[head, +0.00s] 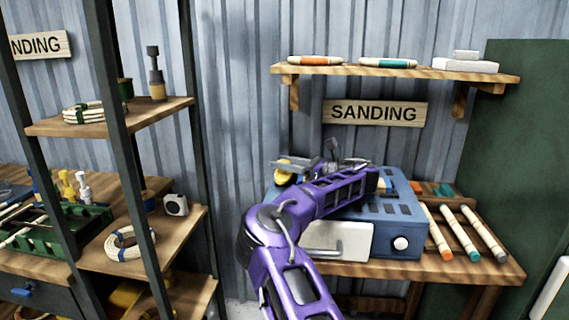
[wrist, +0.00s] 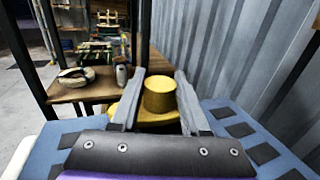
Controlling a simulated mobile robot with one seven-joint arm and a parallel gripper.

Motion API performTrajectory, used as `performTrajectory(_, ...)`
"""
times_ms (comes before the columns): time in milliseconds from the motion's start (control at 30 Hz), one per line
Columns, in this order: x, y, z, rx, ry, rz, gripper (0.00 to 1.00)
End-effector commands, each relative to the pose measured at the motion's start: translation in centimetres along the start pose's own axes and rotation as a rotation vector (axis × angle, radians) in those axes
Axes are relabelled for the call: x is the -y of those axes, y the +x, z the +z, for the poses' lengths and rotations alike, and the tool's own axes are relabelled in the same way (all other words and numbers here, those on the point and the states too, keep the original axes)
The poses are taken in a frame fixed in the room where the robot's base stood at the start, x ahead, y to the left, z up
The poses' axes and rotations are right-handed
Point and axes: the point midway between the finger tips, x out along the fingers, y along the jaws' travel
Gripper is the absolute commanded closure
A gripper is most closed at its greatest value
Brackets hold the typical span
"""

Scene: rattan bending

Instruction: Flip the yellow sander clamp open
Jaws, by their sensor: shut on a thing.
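The blue sander (head: 398,222) stands on the wooden bench under the SANDING sign, and its blue top fills both sides of the wrist view (wrist: 222,118). The yellow clamp (head: 283,178) is at the sander's left end, mostly hidden by my gripper in the head view. In the wrist view its round yellow knob (wrist: 160,94) stands between my two grey fingers, with a wider yellow part below. My gripper (head: 284,165) reaches left across the sander's top and is shut on the yellow clamp; the finger contact itself is not clear.
Several rattan sticks with coloured ends (head: 455,232) lie on the bench right of the sander. A shelf (head: 400,70) hangs above the sign. A dark-framed rack (head: 120,123) stands at left. The corrugated wall (wrist: 240,50) is close beside the gripper.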

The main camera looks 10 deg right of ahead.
Motion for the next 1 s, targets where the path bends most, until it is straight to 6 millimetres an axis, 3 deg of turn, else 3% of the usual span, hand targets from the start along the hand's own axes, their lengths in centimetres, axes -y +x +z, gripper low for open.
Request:
performTrajectory(467, -0.02, 0.1, 0.05, 0.0, -0.001, 0.016, 1.0)
performTrajectory(500, -0.02, 0.1, 0.05, 0.0, -0.001, 0.016, 0.53)
performTrajectory(667, -0.02, 0.1, 0.04, 0.0, 0.0, 0.016, 0.25)
performTrajectory(1000, 0.04, -0.23, 0.0, 0.0, 0.0, 0.014, 0.25)
